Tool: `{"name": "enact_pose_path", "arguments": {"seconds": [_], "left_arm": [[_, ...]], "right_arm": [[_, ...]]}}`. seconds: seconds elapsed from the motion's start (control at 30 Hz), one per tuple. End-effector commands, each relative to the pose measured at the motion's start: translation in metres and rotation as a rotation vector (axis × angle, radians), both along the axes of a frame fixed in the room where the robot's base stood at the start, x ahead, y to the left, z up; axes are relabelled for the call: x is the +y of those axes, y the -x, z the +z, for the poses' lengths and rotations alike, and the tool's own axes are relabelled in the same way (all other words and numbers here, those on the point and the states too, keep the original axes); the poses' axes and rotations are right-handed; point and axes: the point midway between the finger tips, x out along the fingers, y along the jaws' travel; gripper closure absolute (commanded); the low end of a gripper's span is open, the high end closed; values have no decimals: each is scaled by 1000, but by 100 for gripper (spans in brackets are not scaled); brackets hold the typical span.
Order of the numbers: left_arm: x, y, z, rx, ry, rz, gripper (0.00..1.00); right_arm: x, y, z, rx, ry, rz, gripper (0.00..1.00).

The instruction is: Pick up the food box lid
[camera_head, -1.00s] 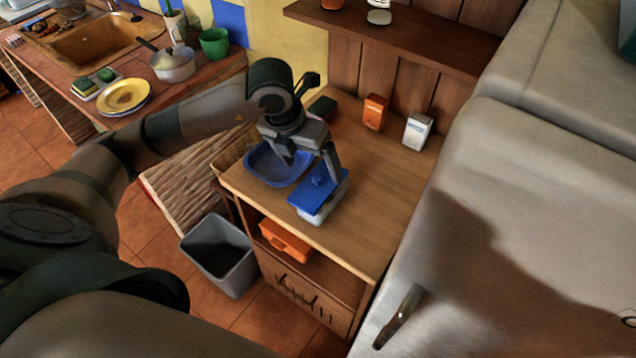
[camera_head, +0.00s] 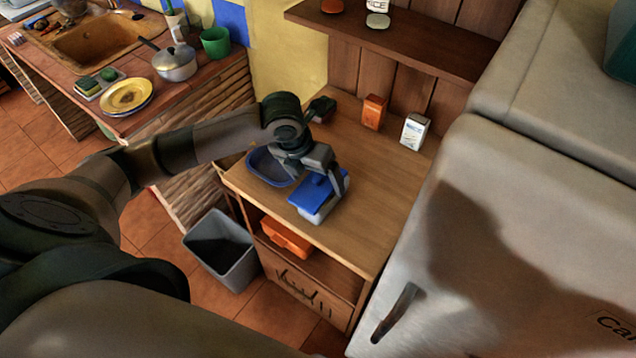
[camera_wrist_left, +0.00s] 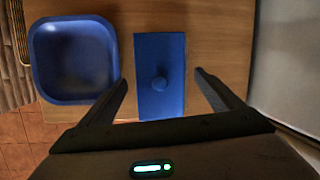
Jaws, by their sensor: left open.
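The food box lid (camera_head: 311,195) is blue with a small round knob and lies on the white food box (camera_head: 326,213) on the wooden counter. In the left wrist view the lid (camera_wrist_left: 160,88) lies beyond and between the two spread fingers. My left gripper (camera_head: 326,183) is open and empty, low over the lid, and it also shows in the left wrist view (camera_wrist_left: 162,90). In the head view its fingers partly cover the lid. I cannot tell whether they touch it. My right gripper is not in view.
A blue tub (camera_head: 262,172) stands just left of the food box. An orange box (camera_head: 374,112) and a white box (camera_head: 414,131) stand at the back of the counter. The fridge (camera_head: 500,260) rises at the right. The counter right of the food box is clear.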

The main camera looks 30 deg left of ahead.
Motion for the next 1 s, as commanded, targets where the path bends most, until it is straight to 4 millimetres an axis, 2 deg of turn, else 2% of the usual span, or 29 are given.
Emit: {"name": "enact_pose_path", "arguments": {"seconds": [0.07, 0.1, 0.27, 0.33, 0.37, 0.73, 0.87, 1.0], "left_arm": [[0, 0, 0, 0, 0, 0, 13], [0, 0, 0, 0, 0, 0, 18], [0, 0, 0, 0, 0, 0, 56], [0, 0, 0, 0, 0, 0, 57], [0, 0, 0, 0, 0, 0, 60], [0, -1, 6, -2, 0, 0, 60], [0, -1, 18, -5, 1, -1, 60], [0, -1, 37, -6, 1, -1, 60]], "right_arm": [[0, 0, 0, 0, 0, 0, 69], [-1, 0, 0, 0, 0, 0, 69], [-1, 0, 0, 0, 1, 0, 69], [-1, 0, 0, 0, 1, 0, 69], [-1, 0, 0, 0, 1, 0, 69], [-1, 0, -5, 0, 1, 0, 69], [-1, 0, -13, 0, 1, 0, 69], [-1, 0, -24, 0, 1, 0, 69]]}}
